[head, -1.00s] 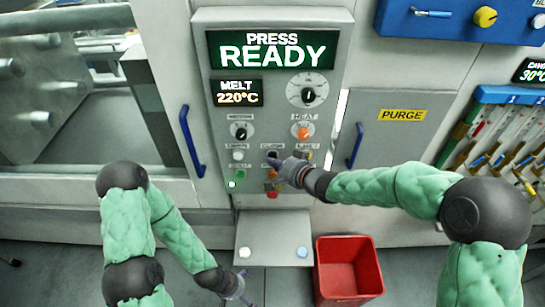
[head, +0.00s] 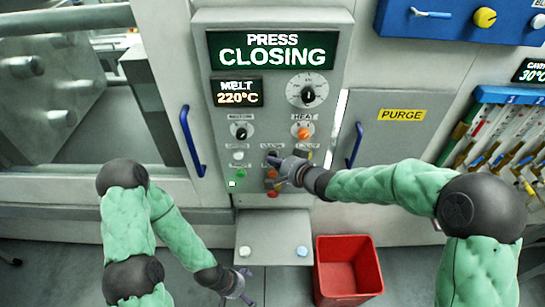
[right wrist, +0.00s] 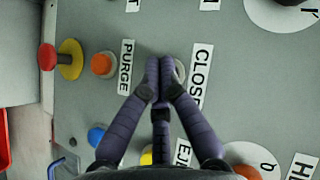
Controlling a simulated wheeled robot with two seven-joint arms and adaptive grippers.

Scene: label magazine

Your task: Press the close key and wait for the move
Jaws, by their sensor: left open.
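The press panel (head: 270,110) carries a green display (head: 272,50) reading "PRESS CLOSING". My right gripper (head: 271,160) is at the key rows, its fingers together. In the right wrist view its fingertips (right wrist: 159,62) are over the grey close key (right wrist: 179,72), beside the "CLOSE" label (right wrist: 201,75). The fingers partly hide the key, and I cannot tell whether it is pressed in. My left gripper (head: 240,290) is open and empty, low in front of the panel, beside the shelf.
An orange purge key (right wrist: 102,64) and a red knob on a yellow base (right wrist: 69,60) are left of the fingers. A small shelf (head: 272,235) juts out below the panel. A red bin (head: 347,268) stands on the floor. A blue door handle (head: 192,142) is left of the panel.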

